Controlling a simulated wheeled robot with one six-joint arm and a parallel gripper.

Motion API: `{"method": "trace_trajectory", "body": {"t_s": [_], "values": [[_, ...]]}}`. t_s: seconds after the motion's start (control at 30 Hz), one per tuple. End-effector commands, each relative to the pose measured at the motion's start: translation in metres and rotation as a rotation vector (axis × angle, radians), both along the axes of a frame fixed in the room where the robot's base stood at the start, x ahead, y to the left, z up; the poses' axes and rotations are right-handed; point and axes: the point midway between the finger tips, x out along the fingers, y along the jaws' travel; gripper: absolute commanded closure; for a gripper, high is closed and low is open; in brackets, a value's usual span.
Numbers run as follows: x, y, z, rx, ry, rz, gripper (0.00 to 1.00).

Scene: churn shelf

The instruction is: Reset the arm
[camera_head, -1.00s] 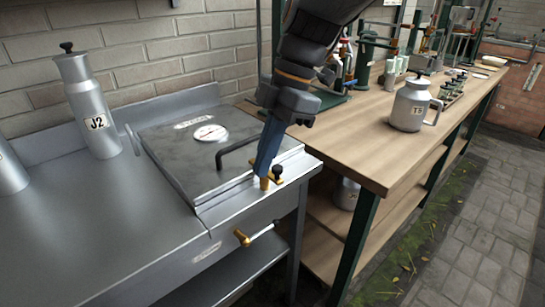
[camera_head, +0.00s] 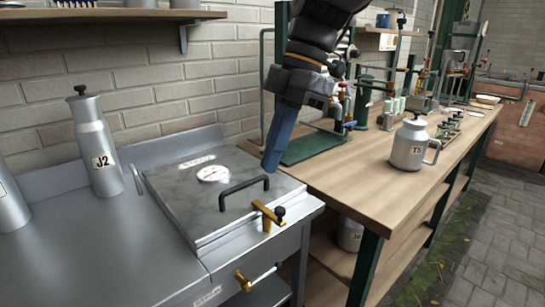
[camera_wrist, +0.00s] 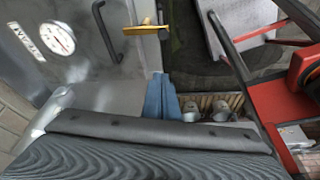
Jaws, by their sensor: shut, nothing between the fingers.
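My gripper (camera_head: 270,170) has blue fingers and hangs from my dark arm above the right side of the steel lidded unit. The fingers are shut with nothing between them. Their tips are near the right end of the black lid handle (camera_head: 243,190), and I cannot tell the exact gap. In the wrist view the blue fingers (camera_wrist: 161,98) show at the lower middle, with the brass latch (camera_wrist: 145,29) beyond them. That brass latch with a black knob is at the lid's front edge in the head view (camera_head: 267,214).
A steel can marked J2 (camera_head: 95,145) stands on the steel counter (camera_head: 90,250) at the left. A steel jug marked T5 (camera_head: 409,148) stands on the wooden bench (camera_head: 375,190). A brass valve (camera_head: 243,281) sticks out of the counter front. A wall shelf (camera_head: 110,15) is above.

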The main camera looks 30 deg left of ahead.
Motion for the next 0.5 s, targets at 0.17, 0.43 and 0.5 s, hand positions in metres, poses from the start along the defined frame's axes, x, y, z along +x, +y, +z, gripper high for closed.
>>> {"method": "trace_trajectory", "body": {"t_s": [0.17,0.43,0.5], "values": [[0.0,0.0,0.0,0.0,0.0,0.001,1.0],[0.018,-0.031,-0.016,-0.057,0.008,-0.191,1.0],[0.032,-0.061,-0.031,-0.107,0.013,-0.369,1.0]]}}
